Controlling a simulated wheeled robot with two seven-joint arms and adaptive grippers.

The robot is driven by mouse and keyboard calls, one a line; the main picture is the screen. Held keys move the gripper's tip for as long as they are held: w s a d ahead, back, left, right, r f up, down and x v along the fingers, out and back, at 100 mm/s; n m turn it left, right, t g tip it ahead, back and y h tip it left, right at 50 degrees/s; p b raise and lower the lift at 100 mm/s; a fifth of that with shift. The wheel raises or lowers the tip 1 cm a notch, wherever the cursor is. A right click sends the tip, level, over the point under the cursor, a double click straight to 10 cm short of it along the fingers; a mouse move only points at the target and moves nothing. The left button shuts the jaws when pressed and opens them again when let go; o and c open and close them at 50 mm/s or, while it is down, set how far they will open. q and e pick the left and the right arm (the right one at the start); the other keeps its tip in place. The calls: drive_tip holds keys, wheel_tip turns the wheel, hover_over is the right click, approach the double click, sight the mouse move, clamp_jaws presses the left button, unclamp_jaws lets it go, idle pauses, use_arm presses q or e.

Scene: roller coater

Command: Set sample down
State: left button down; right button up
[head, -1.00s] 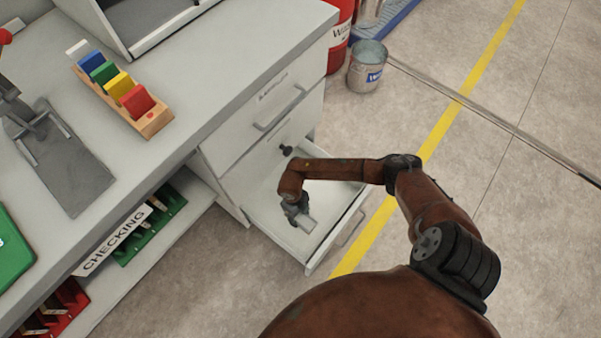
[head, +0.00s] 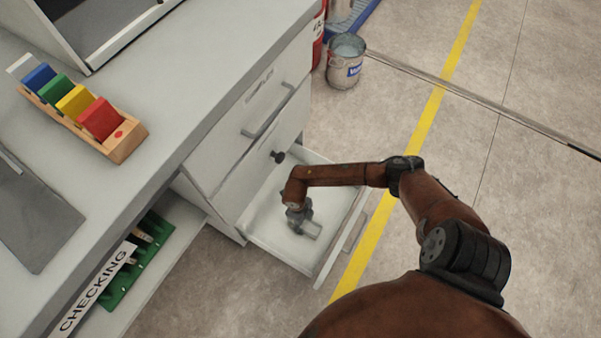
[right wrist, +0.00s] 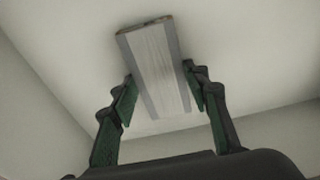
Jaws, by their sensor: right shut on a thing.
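The sample is a flat grey-silver metal block (right wrist: 152,62); in the head view it is a small pale piece (head: 312,229) at the tip of my right gripper (head: 302,219). In the right wrist view the two green-padded fingers (right wrist: 160,82) are closed on its long sides, and its far end sticks out past them. My right gripper is inside the open white drawer (head: 262,218), pointing down, close to the drawer floor. I cannot tell whether the sample touches the floor. My left gripper is not in view.
The drawer walls surround my gripper, with the cabinet front (head: 240,140) behind it. A wooden rack (head: 125,145) with coloured blocks stands on the desk. A metal bucket (head: 345,66) stands on the floor behind. Drawer space around the sample is bare.

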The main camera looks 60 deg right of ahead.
drive_tip(key=shift+r, duration=0.1)
drive_tip(key=o, duration=1.2)
drive_tip(key=shift+f, duration=0.2)
drive_tip(key=shift+r, duration=0.35)
drive_tip(key=r+p, duration=0.1)
drive_tip(key=r, duration=0.1)
drive_tip(key=r+p, duration=0.1)
drive_tip(key=r, duration=0.1)
drive_tip(key=w+r+p, duration=0.1)
drive_tip(key=r, duration=0.1)
drive_tip(key=shift+p, duration=0.4)
drive_tip(key=shift+w+r, duration=0.1)
drive_tip(key=shift+r, duration=0.4)
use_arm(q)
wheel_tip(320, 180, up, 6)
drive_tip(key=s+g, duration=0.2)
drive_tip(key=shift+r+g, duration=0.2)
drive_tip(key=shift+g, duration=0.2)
